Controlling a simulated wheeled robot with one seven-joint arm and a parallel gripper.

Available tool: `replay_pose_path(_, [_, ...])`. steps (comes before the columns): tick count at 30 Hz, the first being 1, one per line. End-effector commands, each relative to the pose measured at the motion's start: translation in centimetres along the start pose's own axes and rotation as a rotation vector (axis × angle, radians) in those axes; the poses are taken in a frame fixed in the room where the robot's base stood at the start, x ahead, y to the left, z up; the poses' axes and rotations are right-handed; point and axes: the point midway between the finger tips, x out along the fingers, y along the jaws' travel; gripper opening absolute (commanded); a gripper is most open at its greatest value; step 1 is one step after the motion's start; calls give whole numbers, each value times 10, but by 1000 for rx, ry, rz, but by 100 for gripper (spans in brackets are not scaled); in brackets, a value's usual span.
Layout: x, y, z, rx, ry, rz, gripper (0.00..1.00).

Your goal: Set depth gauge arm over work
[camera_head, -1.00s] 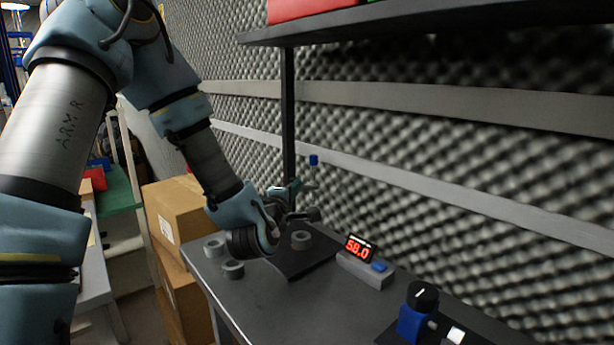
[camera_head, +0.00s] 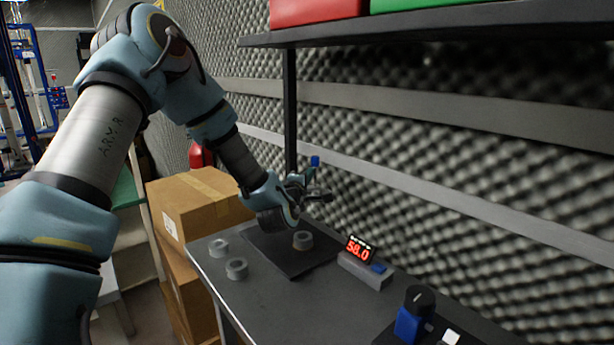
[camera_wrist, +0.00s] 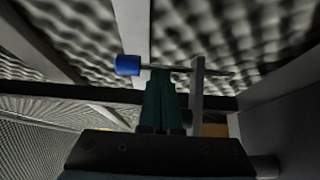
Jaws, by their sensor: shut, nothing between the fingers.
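A blue knob (camera_head: 315,161) shows just above my gripper (camera_head: 308,182) in the head view. In the wrist view the blue knob (camera_wrist: 127,65) sits on the left end of a thin rod (camera_wrist: 180,70), which passes a grey upright bar (camera_wrist: 197,92). My gripper (camera_wrist: 160,78) is shut and empty, its green fingers together, with their tips at or very near the rod; contact cannot be told. A grey ring-shaped workpiece (camera_head: 302,240) stands on a black base plate (camera_head: 305,263) below my gripper. My wrist hides part of the gauge.
A red 58.0 readout (camera_head: 358,249) stands on a grey block right of the plate. Two loose grey rings (camera_head: 236,268) lie at the left of the bench (camera_head: 280,310). A blue device with a black dial (camera_head: 415,312) is at front right. A shelf (camera_head: 420,24) overhangs behind; cardboard boxes (camera_head: 205,205) stand left.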

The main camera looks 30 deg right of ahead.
Motion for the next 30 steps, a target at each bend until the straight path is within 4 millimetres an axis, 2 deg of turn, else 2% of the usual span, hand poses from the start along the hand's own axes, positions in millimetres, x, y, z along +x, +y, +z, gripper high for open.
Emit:
replay_pose_path(22, [-8,-1,5,0,-92,-1,0])
replay_pose_path(30, [-18,-2,8,1,-212,0,0])
